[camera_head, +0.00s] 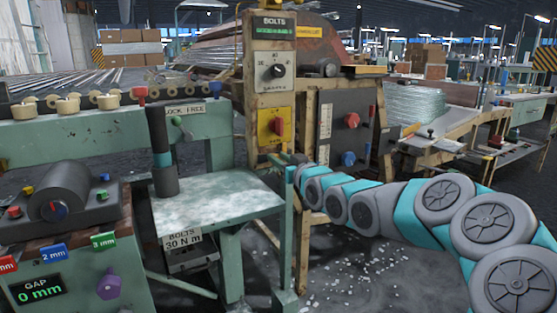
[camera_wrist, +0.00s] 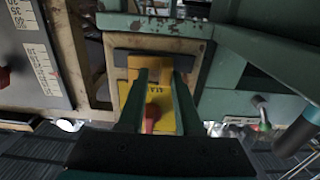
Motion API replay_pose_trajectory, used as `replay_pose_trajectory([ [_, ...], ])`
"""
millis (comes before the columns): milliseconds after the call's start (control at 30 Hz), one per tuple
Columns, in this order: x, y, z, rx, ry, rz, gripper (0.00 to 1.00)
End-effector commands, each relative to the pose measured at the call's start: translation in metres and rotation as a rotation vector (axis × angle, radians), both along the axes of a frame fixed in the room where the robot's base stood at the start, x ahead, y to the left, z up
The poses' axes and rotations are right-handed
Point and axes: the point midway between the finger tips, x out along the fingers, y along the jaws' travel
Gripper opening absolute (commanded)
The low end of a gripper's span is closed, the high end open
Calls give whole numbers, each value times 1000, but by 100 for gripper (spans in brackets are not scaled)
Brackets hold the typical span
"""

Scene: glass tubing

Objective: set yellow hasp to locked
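The yellow plate (camera_head: 267,136) with a red turn handle (camera_head: 277,125) is on the front of the beige post, under the dial. No separate hasp can be made out on it; small writing at its lower edge is unreadable. In the wrist view the yellow plate (camera_wrist: 155,97) appears upside down, with the red handle (camera_wrist: 151,121) partly hidden between the fingers. My gripper (camera_wrist: 161,74) is open, its two fingers apart in front of the plate. In the head view it reaches the post just below the plate, and its tips are small and hard to see.
A green lever (camera_head: 178,121) sits below the LOCK FREE label (camera_head: 184,108). A black panel (camera_head: 347,128) with red and blue knobs is right of the post. The green table (camera_head: 222,200) stands close to the left of my gripper.

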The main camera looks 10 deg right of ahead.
Motion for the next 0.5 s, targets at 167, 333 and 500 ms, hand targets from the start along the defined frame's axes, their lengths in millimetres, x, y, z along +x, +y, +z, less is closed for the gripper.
replay_pose_trajectory([
  [167, 0, 1, 0, 0, 0, 1, 48],
  [333, 0, 1, 0, 0, 1, 2, 48],
  [500, -9, -2, 0, 0, 1, 2, 48],
])
